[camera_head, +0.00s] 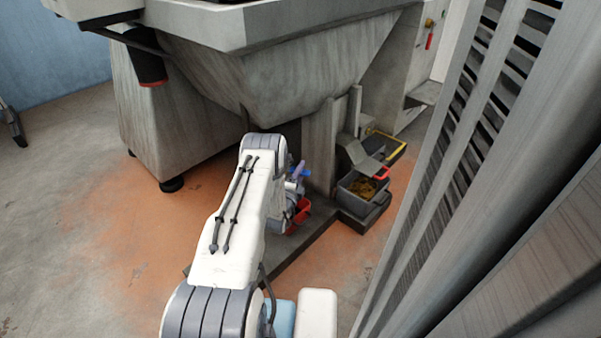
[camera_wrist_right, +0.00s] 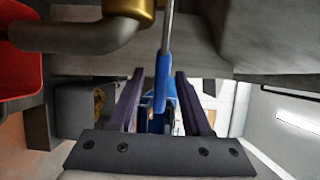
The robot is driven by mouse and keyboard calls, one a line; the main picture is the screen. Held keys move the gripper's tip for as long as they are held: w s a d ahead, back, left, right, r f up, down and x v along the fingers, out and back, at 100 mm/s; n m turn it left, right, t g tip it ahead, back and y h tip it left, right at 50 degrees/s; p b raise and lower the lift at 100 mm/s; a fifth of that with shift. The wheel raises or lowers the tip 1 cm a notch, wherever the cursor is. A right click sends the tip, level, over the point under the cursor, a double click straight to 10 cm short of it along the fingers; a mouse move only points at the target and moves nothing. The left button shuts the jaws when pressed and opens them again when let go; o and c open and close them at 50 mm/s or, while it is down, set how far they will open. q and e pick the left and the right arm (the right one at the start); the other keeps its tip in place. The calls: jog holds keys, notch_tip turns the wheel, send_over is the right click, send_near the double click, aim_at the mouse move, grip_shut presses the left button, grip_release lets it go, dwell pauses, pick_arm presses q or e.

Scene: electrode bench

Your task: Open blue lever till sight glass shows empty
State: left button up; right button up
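The blue lever (camera_wrist_right: 162,85) hangs from a metal rod in the middle of the right wrist view. My right gripper (camera_wrist_right: 159,75) has its two dark purple fingers on either side of the lever, with a gap showing on both sides. It is open. I cannot make out the sight glass in either view. My left gripper is not in view.
A brass fitting (camera_wrist_right: 130,7) and grey pipe (camera_wrist_right: 80,36) sit close by the lever. A red container (camera_wrist_right: 18,60) is at the left; red also shows beside my wrist (camera_head: 299,214). A grey bin (camera_head: 358,190) stands right of the arm. Grey slatted panels (camera_head: 470,130) rise at the right.

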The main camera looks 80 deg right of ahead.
jog(key=shift+w+a+r+p, duration=0.1)
jog(key=shift+a+p, duration=0.3)
jog(key=shift+a, duration=0.15)
jog(key=p+v, duration=0.3)
jog(key=v, duration=0.6)
jog(key=shift+a+p, duration=0.15)
jog(key=shift+p, duration=0.25)
jog(key=shift+w, duration=0.15)
